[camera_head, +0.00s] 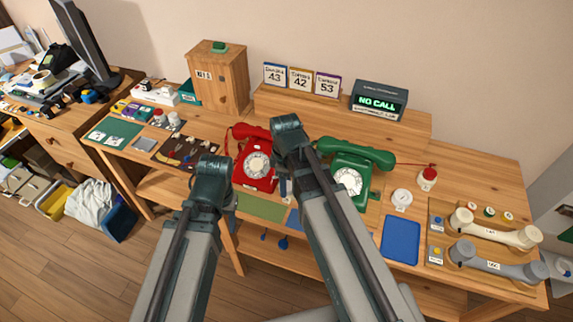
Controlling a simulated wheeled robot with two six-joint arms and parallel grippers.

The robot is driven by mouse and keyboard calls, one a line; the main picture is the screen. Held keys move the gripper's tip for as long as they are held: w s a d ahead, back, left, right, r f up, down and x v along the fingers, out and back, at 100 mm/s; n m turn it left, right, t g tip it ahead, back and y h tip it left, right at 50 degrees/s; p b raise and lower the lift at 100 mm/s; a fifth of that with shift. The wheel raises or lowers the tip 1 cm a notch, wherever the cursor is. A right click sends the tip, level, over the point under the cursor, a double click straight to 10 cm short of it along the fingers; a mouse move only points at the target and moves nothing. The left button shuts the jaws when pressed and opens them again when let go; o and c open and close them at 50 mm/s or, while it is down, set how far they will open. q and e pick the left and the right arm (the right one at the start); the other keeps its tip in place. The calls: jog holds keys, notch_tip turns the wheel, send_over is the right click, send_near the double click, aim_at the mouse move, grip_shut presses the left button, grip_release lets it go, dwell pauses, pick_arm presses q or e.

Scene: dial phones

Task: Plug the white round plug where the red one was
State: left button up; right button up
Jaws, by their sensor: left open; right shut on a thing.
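I cannot single out the white round plug for certain. A small white round piece (401,198) lies right of the green dial phone (353,172). A red-and-white round piece (428,178) stands behind it, with a thin red line running to it from the green phone's side. The red dial phone (257,168) stands left of the green one, partly covered by my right arm. My two arms rise from the bottom in front of the phones. Their fingertips are hidden behind the links, so neither gripper nor anything held shows.
A blue mat (401,240) lies at the front right, left of a wooden tray (436,208) with two large handsets. A green mat (262,206) lies below the red phone.

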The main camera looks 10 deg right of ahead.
aim_at(290, 182)
jog(key=shift+m, duration=0.4)
jog(key=w+d, duration=0.1)
jog(key=w, duration=0.2)
jog(key=w+d, duration=0.1)
jog(key=shift+w+d+r, duration=0.35)
jog(key=shift+w, duration=0.05)
notch_tip(290, 182, down, 6)
jog(key=b, duration=0.5)
jog(key=shift+r, duration=0.2)
jog(key=shift+f+b, duration=0.7)
jog(key=shift+b, duration=0.15)
dwell(0.4)
jog(key=shift+r, duration=0.1)
jog(key=o, duration=1.3)
jog(key=shift+c, duration=0.2)
